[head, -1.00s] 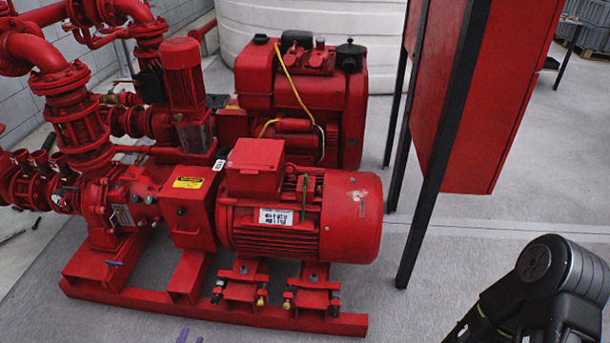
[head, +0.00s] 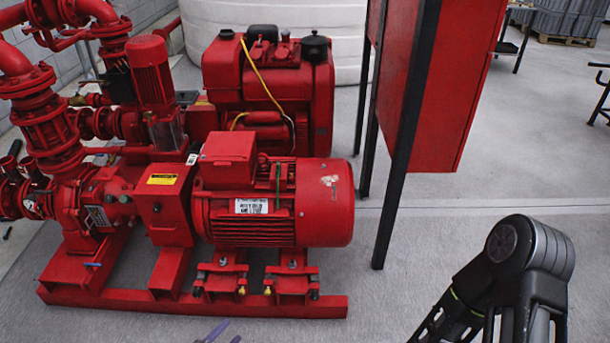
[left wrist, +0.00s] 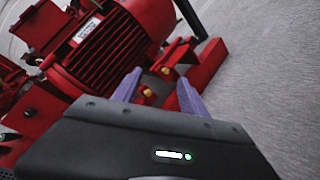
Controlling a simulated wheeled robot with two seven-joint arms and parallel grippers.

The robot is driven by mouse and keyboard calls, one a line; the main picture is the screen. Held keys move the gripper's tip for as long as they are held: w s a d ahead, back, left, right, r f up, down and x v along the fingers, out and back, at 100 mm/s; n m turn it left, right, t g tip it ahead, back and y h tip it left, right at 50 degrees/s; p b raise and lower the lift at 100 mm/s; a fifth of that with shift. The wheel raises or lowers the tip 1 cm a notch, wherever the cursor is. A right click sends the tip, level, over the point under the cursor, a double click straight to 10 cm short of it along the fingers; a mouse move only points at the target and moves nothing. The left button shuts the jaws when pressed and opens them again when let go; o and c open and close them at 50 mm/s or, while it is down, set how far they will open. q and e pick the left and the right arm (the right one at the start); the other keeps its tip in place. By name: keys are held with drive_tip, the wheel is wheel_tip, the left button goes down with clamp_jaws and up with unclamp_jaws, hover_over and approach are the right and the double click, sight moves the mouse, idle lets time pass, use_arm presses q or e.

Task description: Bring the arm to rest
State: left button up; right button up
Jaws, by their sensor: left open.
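My left gripper (head: 222,333) shows only as purple fingertips at the bottom edge of the head view. In the left wrist view, its two purple fingers (left wrist: 160,92) stand apart with nothing between them. They point toward the red motor (left wrist: 105,45) and its base, and I see no contact. My right arm (head: 525,255) is a dark, bent link at the lower right of the head view. Its gripper is out of view.
The red pumpset's motor (head: 275,205) sits on a red base frame (head: 190,306) ahead and left. A red cabinet (head: 430,80) on black legs stands right of it. A white tank (head: 285,30) is behind. Grey floor is open at the right.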

use_arm(q)
drive_tip(key=s+d+r+m+g+h, duration=0.1)
drive_tip(key=s+d+m+g, duration=0.5)
drive_tip(key=d, duration=0.4)
drive_tip(key=s+d+r+m+g+h, duration=0.1)
drive_tip(key=s+d+m+g+h, duration=0.15)
drive_tip(key=s+d+g, duration=0.5)
drive_tip(key=s+a+r+m+y, duration=0.1)
drive_tip(key=s+r+m+y, duration=0.3)
drive_tip(key=s, duration=0.3)
drive_tip(key=s+a+r+m+y, duration=0.2)
drive_tip(key=s+r+m+y, duration=0.2)
drive_tip(key=s, duration=0.3)
drive_tip(key=w+d+f+b, duration=0.3)
drive_tip(key=w+f+b, duration=0.1)
drive_tip(key=f+b, duration=0.5)
wheel_tip(320, 180, up, 26)
drive_tip(key=m+p, duration=0.1)
drive_tip(key=p, duration=2.2)
drive_tip(key=shift+s+d+f, duration=0.15)
drive_tip(key=shift+s+f, duration=0.1)
